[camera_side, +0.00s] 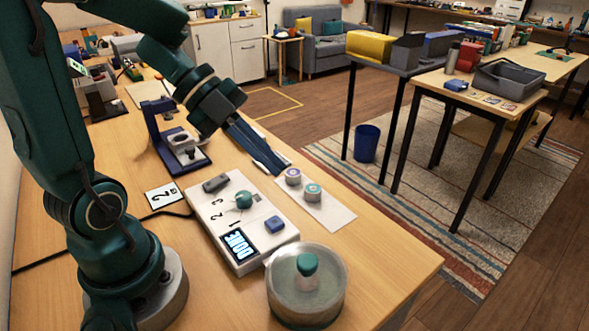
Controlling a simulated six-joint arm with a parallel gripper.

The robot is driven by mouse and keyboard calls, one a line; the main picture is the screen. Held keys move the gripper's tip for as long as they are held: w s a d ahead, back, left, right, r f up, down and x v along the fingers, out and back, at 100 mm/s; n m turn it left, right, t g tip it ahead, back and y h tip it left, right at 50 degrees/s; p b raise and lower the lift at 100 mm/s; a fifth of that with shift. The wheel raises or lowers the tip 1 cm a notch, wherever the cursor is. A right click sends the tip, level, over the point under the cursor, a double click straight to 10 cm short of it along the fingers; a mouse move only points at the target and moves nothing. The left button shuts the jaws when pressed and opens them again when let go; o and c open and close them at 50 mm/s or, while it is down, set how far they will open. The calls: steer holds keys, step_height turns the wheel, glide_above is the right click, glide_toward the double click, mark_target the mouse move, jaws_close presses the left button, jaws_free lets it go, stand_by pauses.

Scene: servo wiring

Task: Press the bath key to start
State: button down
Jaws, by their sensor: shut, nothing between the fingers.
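A white control panel (213,222) lies on the wooden table. My gripper (281,167) is shut and empty, behind the panel's far end and above the table, apart from the blue key.
Two small capped pots (293,176) stand on a white strip (330,213) right of the panel. A blue stand (158,138) is behind it. A card marked 2 (163,195) and a black cable lie to its left. The table's right front corner is clear.

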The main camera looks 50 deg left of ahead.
mark_target(268, 219)
steer(key=shift+a+f+n, duration=0.4)
steer(key=shift+a+f, duration=0.05)
steer(key=shift+a, duration=0.2)
steer(key=shift+f, duration=0.1)
steer(key=shift+f, duration=4.3)
steer(key=shift+f, duration=0.15)
steer(key=shift+f, duration=0.25)
steer(key=shift+f, duration=0.5)
steer(key=shift+r, duration=0.95)
